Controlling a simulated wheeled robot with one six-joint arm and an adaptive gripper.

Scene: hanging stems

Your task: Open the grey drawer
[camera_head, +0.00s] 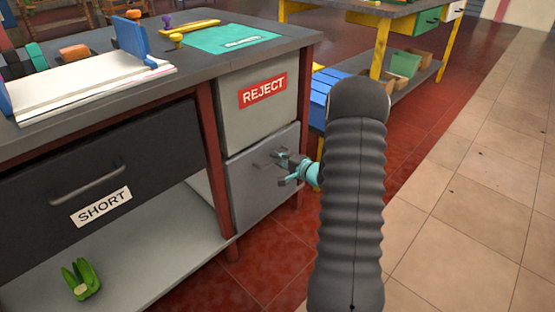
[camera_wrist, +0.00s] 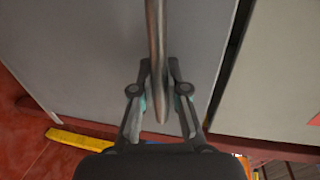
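The grey drawer (camera_head: 260,196) is a plain grey front below the REJECT panel in the dark-topped bench. In the wrist view, the handle (camera_wrist: 155,40) runs down between the two fingers of my gripper (camera_wrist: 159,72). The fingertips are close together, one on each side of the bar, and look closed on it. The drawer front (camera_wrist: 95,60) fills much of that view.
The REJECT panel (camera_head: 254,100) is just above. A black SHORT drawer (camera_head: 90,175) with its own handle is to the left, over a shelf with a green object (camera_head: 80,279). A blue slatted thing (camera_head: 325,88) stands behind. Tiled floor (camera_head: 470,200) on the right is clear.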

